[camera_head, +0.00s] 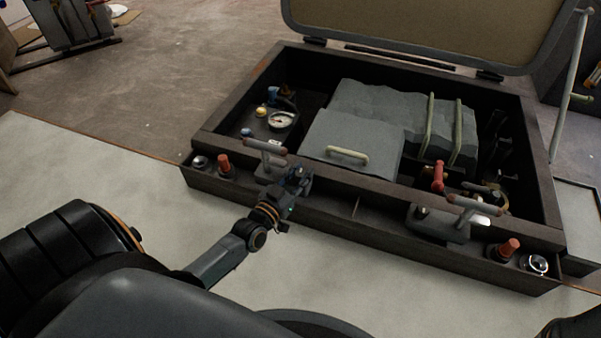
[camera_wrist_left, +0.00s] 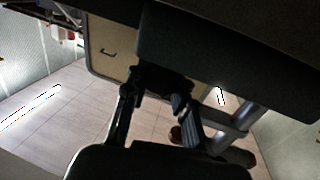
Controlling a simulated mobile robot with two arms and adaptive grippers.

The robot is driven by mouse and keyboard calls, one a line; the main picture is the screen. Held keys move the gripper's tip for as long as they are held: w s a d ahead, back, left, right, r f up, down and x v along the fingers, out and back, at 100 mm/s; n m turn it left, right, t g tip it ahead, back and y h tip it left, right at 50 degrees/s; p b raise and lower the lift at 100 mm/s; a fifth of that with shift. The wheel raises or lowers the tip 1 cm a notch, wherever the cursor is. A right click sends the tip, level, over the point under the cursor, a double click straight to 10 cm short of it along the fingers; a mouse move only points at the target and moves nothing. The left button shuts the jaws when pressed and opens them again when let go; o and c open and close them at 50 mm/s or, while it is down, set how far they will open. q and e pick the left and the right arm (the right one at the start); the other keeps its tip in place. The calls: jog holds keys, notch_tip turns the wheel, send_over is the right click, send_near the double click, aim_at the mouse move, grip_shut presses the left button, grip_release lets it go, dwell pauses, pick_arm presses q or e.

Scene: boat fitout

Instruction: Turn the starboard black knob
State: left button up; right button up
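A small black knob (camera_head: 298,172) stands on the left lever plate at the front of the dark console. A similar black knob (camera_head: 421,211) is on the right lever plate. The frames do not show which is labelled starboard. My left gripper (camera_head: 287,186) is at the left plate, close against or over its knob. In the left wrist view, my left gripper's fingers (camera_wrist_left: 157,97) are spread apart around a dark shape at their tips. Shadow hides whether they grip it. My right gripper is not in view.
Brown-gripped T-levers (camera_head: 265,146) and (camera_head: 474,205) rise beside the knobs. A red handle (camera_head: 438,176) stands inside. The raised lid (camera_head: 430,25) is behind. The pale floor in front is clear.

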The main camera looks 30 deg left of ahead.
pick_arm(q)
grip_shut()
jog(key=shift+m+h, duration=0.8)
jog(key=shift+h, duration=0.5)
jog(key=o, duration=1)
grip_release()
jog(key=shift+c, duration=0.2)
jog(key=shift+s+f, duration=0.1)
jog(key=shift+s, duration=0.4)
jog(key=s+a, duration=0.1)
jog(key=s, duration=1)
jog(key=shift+a, duration=0.2)
